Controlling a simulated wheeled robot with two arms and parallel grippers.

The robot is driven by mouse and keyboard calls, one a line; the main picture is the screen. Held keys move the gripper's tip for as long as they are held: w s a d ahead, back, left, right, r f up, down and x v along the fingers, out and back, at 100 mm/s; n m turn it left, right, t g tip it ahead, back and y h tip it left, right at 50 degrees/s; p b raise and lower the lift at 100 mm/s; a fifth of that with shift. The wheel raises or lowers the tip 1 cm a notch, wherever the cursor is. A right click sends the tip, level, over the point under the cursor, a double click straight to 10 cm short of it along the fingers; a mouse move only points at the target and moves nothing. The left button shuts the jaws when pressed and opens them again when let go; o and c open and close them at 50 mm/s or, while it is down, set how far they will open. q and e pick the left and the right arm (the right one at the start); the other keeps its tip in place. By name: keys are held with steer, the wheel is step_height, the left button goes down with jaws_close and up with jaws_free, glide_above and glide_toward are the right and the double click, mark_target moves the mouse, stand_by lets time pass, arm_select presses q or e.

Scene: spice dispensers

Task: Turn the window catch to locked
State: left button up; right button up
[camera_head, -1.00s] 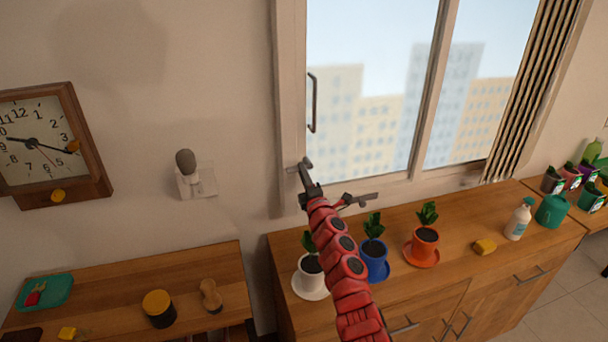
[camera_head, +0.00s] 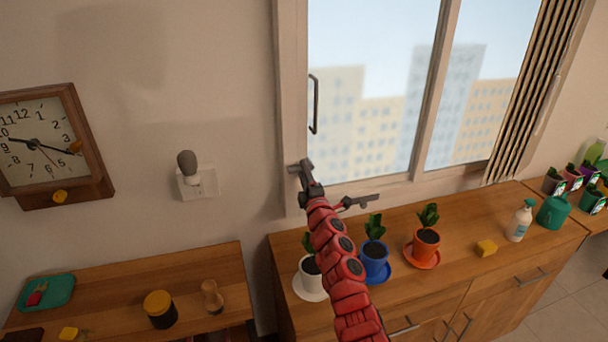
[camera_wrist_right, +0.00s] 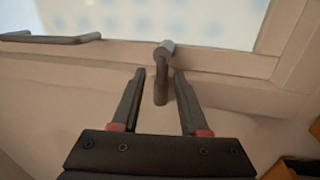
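The window catch (camera_head: 296,168) is a small grey lever on the window frame's left upright, below the long handle. In the right wrist view, the catch (camera_wrist_right: 161,88) has a round pivot at the frame's edge and its lever points down the picture, away from the glass. My right gripper (camera_head: 310,184) is at the catch and partly covers it in the head view. In the right wrist view, the right gripper (camera_wrist_right: 160,72) is open, with one finger on each side of the lever and visible gaps beside it. My left gripper is not in view.
The dark window handle (camera_head: 314,104) is above the catch. White, blue (camera_head: 374,262) and orange (camera_head: 423,245) plant pots stand on the cabinet below. A wall clock (camera_head: 42,145) and a grey-headed wall fixture (camera_head: 190,172) are to the left.

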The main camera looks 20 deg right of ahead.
steer(key=shift+o, duration=0.3)
steer(key=s+f+b, duration=0.1)
steer(key=s, duration=0.7)
steer(key=s+f+b, duration=0.1)
steer(key=s+f, duration=0.1)
steer(key=s, duration=0.7)
steer(key=shift+d+f, duration=0.2)
steer(key=shift+f, duration=0.05)
